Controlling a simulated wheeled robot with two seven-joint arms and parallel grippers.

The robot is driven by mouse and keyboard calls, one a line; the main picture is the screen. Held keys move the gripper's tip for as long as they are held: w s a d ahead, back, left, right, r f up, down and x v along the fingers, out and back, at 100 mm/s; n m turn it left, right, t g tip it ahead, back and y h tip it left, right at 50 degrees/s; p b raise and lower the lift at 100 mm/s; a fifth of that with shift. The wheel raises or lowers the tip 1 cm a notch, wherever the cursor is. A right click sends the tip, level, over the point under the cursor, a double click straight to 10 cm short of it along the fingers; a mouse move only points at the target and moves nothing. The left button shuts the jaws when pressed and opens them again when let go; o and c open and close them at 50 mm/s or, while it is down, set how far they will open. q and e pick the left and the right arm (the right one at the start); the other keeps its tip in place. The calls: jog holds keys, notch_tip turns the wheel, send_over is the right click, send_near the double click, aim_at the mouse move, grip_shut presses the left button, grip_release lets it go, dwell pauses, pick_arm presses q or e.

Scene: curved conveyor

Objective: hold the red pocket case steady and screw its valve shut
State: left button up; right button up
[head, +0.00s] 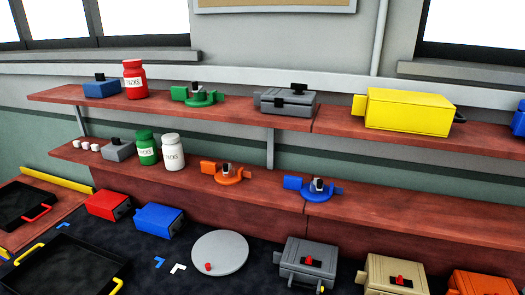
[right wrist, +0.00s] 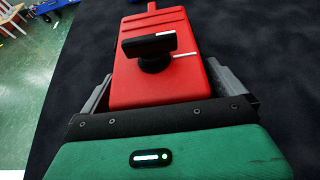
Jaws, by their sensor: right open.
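The red pocket case (right wrist: 185,82) lies on a dark surface in the right wrist view, a tab at its far end. Its valve (right wrist: 152,52) is a black bar handle on a round black stem, standing on the upper face. The bar lies roughly crosswise to the case. A short white line (right wrist: 186,55) marks the case beside the stem. My right gripper (right wrist: 160,78) is open around the near part of the case, one grey finger on each side. Whether the fingers touch it I cannot tell. My left gripper shows in neither view. I cannot identify this case in the head view.
In the head view, a red box (head: 107,204) and a blue box (head: 158,219) stand on the dark table. A round grey plate (head: 220,255) and a grey case (head: 306,262) are nearby. Two wooden shelves (head: 235,110) behind hold cases and bottles. Black trays (head: 70,265) are at left.

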jog(key=v, duration=1.1)
jog(key=shift+r, duration=0.1)
jog(key=shift+s, duration=0.1)
